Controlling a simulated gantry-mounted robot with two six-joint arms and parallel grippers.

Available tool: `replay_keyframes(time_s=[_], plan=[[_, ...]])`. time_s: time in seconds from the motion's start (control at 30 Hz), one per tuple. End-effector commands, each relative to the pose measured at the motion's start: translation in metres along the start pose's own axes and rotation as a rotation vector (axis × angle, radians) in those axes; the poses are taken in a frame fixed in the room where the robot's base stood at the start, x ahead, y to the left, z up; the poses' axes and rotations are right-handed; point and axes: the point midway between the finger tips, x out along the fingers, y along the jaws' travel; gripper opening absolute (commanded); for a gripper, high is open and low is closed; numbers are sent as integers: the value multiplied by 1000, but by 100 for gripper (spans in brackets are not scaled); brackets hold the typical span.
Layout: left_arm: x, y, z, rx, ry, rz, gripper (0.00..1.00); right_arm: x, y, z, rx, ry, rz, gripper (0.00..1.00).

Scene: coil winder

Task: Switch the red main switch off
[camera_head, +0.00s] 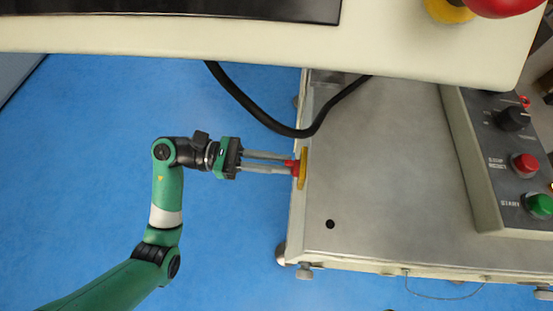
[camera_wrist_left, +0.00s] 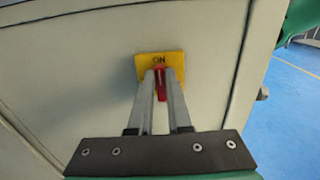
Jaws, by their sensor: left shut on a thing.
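The red main switch (camera_head: 292,167) sits on a yellow plate (camera_head: 303,168) on the left side face of the machine cabinet. In the left wrist view the red switch handle (camera_wrist_left: 160,84) stands upright below the word ON on the yellow plate (camera_wrist_left: 178,60). My left gripper (camera_head: 288,166) reaches in from the left and is shut on the red handle. Its two fingers also show in the left wrist view (camera_wrist_left: 161,88), one on each side of the handle. They hide part of the switch and plate. My right gripper is not in view.
A control box with a black knob (camera_head: 514,118), a red button (camera_head: 525,164) and a green START button (camera_head: 539,205) stands on the cabinet top (camera_head: 400,170). A black cable (camera_head: 282,128) hangs above my gripper. The blue floor (camera_head: 90,160) at left is clear.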

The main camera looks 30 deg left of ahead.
Motion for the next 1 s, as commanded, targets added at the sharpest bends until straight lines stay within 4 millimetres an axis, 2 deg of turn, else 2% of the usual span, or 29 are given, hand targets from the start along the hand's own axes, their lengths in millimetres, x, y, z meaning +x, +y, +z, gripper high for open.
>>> replay_keyframes(time_s=[0.27, 0.47, 1.0], plan=[[0, 0, 1, -20, 0, 0, 0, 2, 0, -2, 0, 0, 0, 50], [0, 1, 3, -98, 0, 0, 0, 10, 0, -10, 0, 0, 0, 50], [0, 7, 3, -559, 1, 1, 0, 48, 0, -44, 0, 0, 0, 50]])
